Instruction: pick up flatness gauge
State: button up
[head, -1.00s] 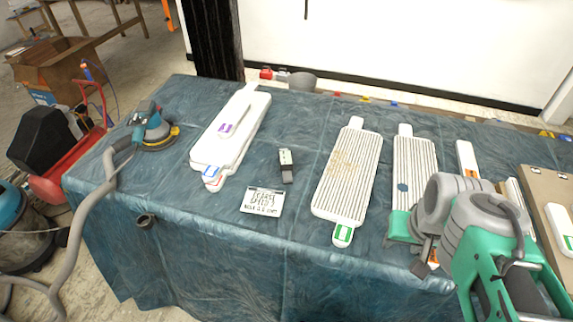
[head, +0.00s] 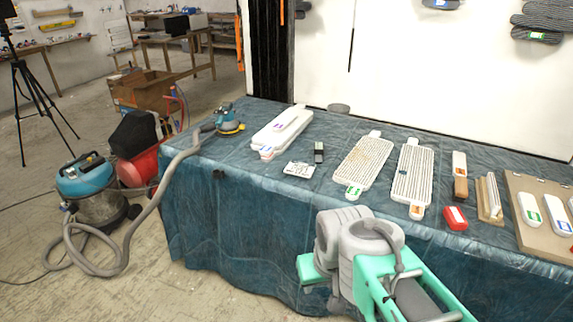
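A small dark handheld device with a pale green face (head: 319,152) lies on the blue-green covered table (head: 262,205), right of a white card with handwriting (head: 299,169). It looks like the flatness gauge, though its face is too small to read. Nothing covers it. My grey and green arm is folded at the bottom right, in front of the table and well apart from the device. My gripper's fingers cannot be made out.
Stacked white boards (head: 280,130) lie left of the device; ribbed boards (head: 363,163) lie right. A sander (head: 229,121) sits at the left corner. Its hose (head: 122,250) drops to the floor near a vacuum (head: 92,195). Bare floor (head: 215,285) lies at the front left.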

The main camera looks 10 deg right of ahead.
aim_at(318, 147)
jog(key=u, duration=0.45)
jog(key=i, duration=0.65)
jog(key=u, duration=0.45)
jog(key=i, duration=0.85)
jog(key=z, duration=0.8)
jog(key=i, duration=0.55)
jog(key=z, duration=0.5)
